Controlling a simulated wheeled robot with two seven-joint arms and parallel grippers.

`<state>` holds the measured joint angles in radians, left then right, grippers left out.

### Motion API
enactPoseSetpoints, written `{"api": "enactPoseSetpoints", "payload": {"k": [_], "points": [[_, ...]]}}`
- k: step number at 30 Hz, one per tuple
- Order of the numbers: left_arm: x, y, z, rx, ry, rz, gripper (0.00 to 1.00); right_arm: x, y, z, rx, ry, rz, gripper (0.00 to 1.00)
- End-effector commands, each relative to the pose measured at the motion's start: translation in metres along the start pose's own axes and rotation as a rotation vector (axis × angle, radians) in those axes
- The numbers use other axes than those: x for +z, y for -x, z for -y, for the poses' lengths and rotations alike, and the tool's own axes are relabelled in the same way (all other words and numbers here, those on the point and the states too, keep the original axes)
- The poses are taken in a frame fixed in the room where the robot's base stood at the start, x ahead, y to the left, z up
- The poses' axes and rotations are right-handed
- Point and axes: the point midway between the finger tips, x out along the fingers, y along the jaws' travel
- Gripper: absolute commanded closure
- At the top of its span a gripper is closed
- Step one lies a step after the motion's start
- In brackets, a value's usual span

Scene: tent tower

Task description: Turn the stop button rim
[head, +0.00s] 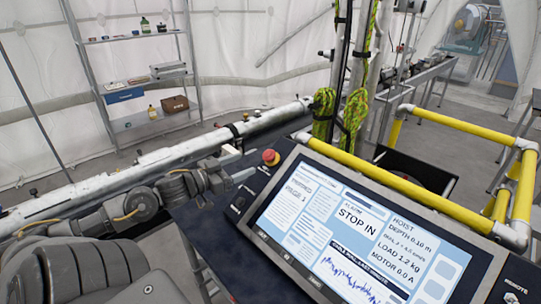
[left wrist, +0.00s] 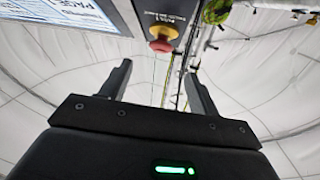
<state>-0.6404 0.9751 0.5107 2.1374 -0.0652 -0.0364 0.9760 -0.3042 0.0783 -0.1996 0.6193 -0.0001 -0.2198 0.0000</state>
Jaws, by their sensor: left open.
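The stop button (head: 270,157) is a red mushroom head with a yellow collar. It sits on the dark panel just beyond the upper left corner of the screen console. In the left wrist view the stop button (left wrist: 161,42) shows ahead of the fingertips, roughly centred between them. My left gripper (head: 242,163) comes in from the left with its fingers apart and empty, its tips a short way left of the button. Its two dark fingers also show in the left wrist view (left wrist: 157,70), with a gap to the button. My right gripper is not seen.
The large tilted screen (head: 345,235) fills the lower right. Yellow rails (head: 400,180) run behind and right of it. A thick grey pole (head: 150,165) passes behind my left gripper. Green ropes (head: 325,105) hang on the mast. A shelf (head: 135,70) stands back left.

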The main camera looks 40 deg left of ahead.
Motion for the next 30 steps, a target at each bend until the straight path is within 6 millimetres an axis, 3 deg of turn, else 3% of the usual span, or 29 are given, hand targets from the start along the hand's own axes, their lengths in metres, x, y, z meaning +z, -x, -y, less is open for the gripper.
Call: {"api": "enactPoseSetpoints", "payload": {"k": [6,18,30], "points": [[-0.003,-0.031,0.000,0.001,-0.003,-0.004,0.39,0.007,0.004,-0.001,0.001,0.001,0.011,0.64],[-0.003,-0.084,0.001,-0.003,-0.002,-0.003,0.39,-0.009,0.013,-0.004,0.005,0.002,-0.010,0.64],[0.000,-0.103,0.000,-0.001,-0.003,0.001,0.39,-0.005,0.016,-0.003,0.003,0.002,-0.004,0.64]]}}
